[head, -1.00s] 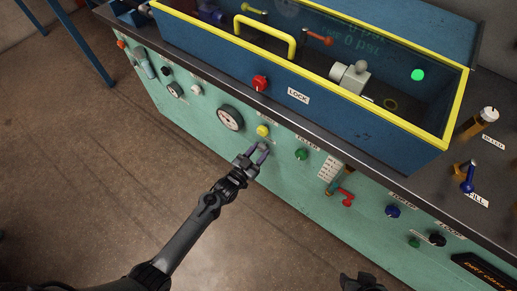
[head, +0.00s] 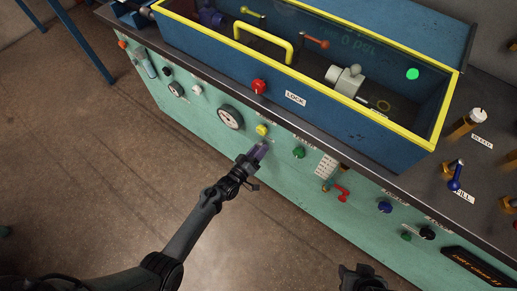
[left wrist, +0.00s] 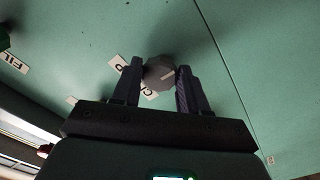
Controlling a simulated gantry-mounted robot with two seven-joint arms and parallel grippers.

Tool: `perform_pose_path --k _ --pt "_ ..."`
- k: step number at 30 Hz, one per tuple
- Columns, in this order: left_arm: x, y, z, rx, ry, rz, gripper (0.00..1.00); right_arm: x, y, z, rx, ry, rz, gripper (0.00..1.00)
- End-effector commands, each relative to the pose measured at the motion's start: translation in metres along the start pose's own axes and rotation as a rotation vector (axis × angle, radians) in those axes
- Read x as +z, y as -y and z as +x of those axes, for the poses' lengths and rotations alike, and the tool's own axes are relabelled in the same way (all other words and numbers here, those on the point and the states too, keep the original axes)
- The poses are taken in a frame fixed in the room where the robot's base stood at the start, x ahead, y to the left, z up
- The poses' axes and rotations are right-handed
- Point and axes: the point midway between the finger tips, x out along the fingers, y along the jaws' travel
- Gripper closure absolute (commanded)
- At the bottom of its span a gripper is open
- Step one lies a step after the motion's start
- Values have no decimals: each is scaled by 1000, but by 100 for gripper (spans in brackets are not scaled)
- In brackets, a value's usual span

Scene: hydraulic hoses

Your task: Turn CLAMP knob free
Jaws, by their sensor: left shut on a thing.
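The CLAMP knob (left wrist: 159,73) is grey with a pale line across its face. It sits on the green panel front, seen in the left wrist view. Its white label (left wrist: 128,82) is partly hidden behind my gripper. My left gripper (left wrist: 158,80) has one finger on each side of the knob and is shut on it. In the head view my left gripper (head: 258,153) is at the panel just below the yellow knob (head: 262,130), and it hides the CLAMP knob there. My right gripper (head: 362,278) shows only in part at the bottom edge; its jaws are unclear.
A red lever (head: 342,190) is farther right. The blue tank with a yellow rim (head: 300,74) stands above. Open floor (head: 110,180) lies in front.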

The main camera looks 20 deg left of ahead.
Motion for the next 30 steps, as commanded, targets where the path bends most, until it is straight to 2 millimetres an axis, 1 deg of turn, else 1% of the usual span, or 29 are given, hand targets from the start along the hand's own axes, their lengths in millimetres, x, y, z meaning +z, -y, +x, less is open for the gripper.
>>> perform_pose_path --k 6,19,20,24,25,30 --pt "0 0 0 0 0 -48 87 0 -1 -2 3 1 -4 57" --pt "0 0 0 0 0 -57 87 -1 0 -2 0 0 0 57" --pt "0 0 0 0 0 -57 55 -1 0 -2 -1 0 1 57" --pt "0 0 0 0 0 -56 34 -1 1 -2 -3 0 4 57" --pt "0 0 0 0 0 -56 31 -1 1 -2 -4 0 5 57" --pt "0 0 0 0 0 -56 31 -1 1 -2 -5 -1 6 57"
